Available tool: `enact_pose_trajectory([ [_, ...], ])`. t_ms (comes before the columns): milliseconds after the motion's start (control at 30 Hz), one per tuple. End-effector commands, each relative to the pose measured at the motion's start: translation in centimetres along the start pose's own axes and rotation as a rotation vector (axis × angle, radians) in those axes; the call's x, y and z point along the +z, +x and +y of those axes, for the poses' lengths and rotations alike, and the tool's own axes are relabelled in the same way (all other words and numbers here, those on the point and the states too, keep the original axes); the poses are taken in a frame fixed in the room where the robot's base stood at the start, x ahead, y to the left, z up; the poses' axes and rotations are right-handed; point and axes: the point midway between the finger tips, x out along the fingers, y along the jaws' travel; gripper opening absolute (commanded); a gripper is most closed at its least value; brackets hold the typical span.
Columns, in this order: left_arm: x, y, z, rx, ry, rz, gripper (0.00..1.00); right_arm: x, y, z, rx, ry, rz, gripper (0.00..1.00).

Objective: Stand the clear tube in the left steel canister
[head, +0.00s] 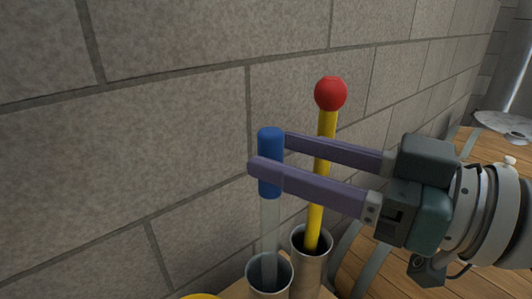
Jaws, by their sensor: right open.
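The clear tube (269,225) has a blue cap (270,140) and stands nearly upright. Its lower end is inside the mouth of the left steel canister (252,280); its foot is hidden. My right gripper (270,152) comes in from the right with its jaws open. One purple finger crosses in front of the blue cap and the other is behind it, so the cap is between the fingertips. I cannot tell whether either finger touches it. My left gripper is not in view.
A second steel canister (309,272) stands close on the right, holding a yellow rod (314,218) with a red ball (331,94). My right front finger passes before the rod. A stone block wall (160,120) rises close behind. A yellow thing (200,297) shows at the bottom edge.

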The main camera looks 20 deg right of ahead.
Motion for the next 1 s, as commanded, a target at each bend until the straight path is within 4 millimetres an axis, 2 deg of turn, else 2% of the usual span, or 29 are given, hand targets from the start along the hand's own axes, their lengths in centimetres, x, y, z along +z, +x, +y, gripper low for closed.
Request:
enact_pose_trajectory([
  [33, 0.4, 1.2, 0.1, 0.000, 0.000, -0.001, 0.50, 0.8, -1.2, -0.1, -0.002, -0.003, -0.005, 0.59],
  [300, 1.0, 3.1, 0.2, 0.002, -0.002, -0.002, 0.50, 0.4, -5.5, 0.0, 0.000, 0.001, -0.001, 0.59],
  [433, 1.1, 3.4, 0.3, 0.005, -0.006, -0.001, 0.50, 0.3, -6.2, -0.3, -0.009, -0.001, -0.007, 0.59],
  [533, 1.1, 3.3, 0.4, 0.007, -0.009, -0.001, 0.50, 1.2, -6.1, -1.9, -0.058, 0.006, -0.056, 0.59],
  [667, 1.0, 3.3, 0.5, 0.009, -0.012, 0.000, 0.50, 5.0, -5.9, -6.0, -0.171, 0.033, -0.247, 0.59],
  [700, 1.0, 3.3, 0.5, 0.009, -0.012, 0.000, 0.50, 6.7, -6.2, -7.3, -0.196, 0.046, -0.337, 0.59],
  [800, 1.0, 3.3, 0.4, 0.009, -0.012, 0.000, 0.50, 11.1, -7.5, -9.1, -0.191, 0.090, -0.598, 0.59],
  [900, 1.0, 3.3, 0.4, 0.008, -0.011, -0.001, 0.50, 14.6, -9.8, -9.2, -0.081, 0.143, -0.849, 0.59],
  [1000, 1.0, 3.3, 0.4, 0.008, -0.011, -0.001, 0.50, 16.6, -12.3, -8.0, 0.095, 0.198, -1.041, 0.59],
])
